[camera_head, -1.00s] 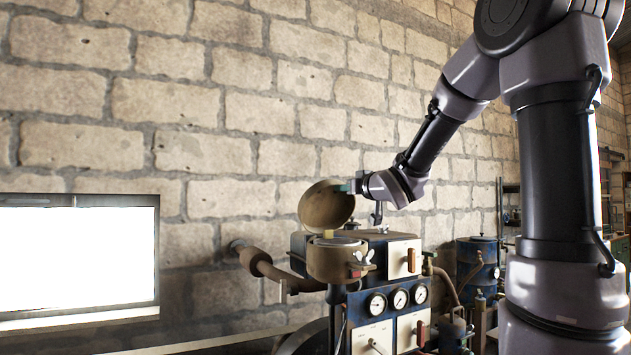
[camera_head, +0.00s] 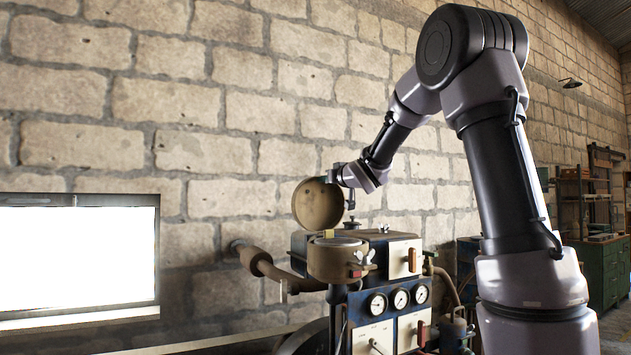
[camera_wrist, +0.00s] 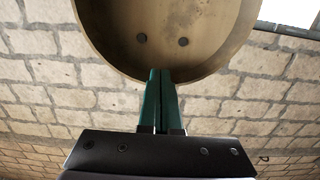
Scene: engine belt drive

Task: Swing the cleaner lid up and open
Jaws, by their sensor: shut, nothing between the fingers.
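The cleaner lid (camera_head: 318,204) is a round tan dish, standing raised and tilted back above the cleaner bowl (camera_head: 337,260) on the engine. In the wrist view the lid (camera_wrist: 170,35) fills the top, with two dark round spots near its lower rim. My gripper (camera_wrist: 160,75) shows there with its two green fingers together and nothing between them. The fingertips are at the lid's lower rim; I cannot tell whether they touch it. In the head view my gripper (camera_head: 332,177) is at the lid's upper right edge, its fingers mostly hidden.
The engine panel (camera_head: 372,330) carries several round gauges below the bowl. A rusty pipe (camera_head: 262,265) runs to the wall on the left. A bright window (camera_head: 75,255) is at far left. Green cabinets (camera_head: 603,272) and shelves stand at far right.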

